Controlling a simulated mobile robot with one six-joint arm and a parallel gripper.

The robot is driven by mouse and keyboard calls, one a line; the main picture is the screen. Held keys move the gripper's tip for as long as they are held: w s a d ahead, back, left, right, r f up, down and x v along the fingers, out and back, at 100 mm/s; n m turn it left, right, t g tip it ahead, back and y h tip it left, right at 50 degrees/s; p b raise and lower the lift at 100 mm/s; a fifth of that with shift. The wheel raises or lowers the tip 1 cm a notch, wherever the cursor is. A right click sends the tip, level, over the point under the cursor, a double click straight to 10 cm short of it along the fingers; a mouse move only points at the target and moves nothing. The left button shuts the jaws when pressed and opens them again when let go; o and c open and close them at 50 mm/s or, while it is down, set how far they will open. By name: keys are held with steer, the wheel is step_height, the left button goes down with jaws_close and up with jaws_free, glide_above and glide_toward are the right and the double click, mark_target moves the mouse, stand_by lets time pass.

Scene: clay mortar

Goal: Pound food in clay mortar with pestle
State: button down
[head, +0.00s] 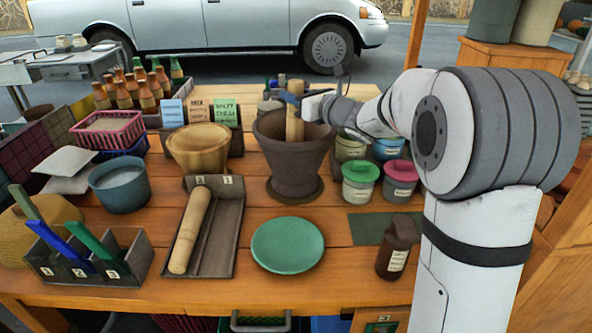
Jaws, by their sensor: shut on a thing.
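A dark brown clay mortar (293,185) stands on the wooden table in the middle of the head view. A light wooden pestle (295,128) stands nearly upright in it; its lower end is hidden behind the mortar's rim. My gripper (292,101) reaches in from the right and is shut on the pestle near its top, above the rim. A second wooden pestle (190,230) lies in a grey tray (222,240) at the front left. I cannot see any food inside the mortar.
A green plate (287,245) lies in front of the mortar. Lidded jars (360,181) stand close to its right, and a brown bottle (396,250) stands at front right. A wooden bowl (199,150) and card signs (200,112) are to its left.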

mark_target(297, 81)
steer(key=shift+f, duration=0.65)
steer(key=shift+f, duration=0.1)
step_height(297, 81, up, 6)
steer(key=p, duration=0.3)
steer(key=shift+f+p, duration=0.15)
steer(key=shift+p, duration=0.2)
steer(key=shift+w+f, duration=0.1)
steer(key=shift+f, duration=0.1)
step_height(297, 81, down, 5)
steer(key=b, duration=0.5)
steer(key=shift+f, duration=0.1)
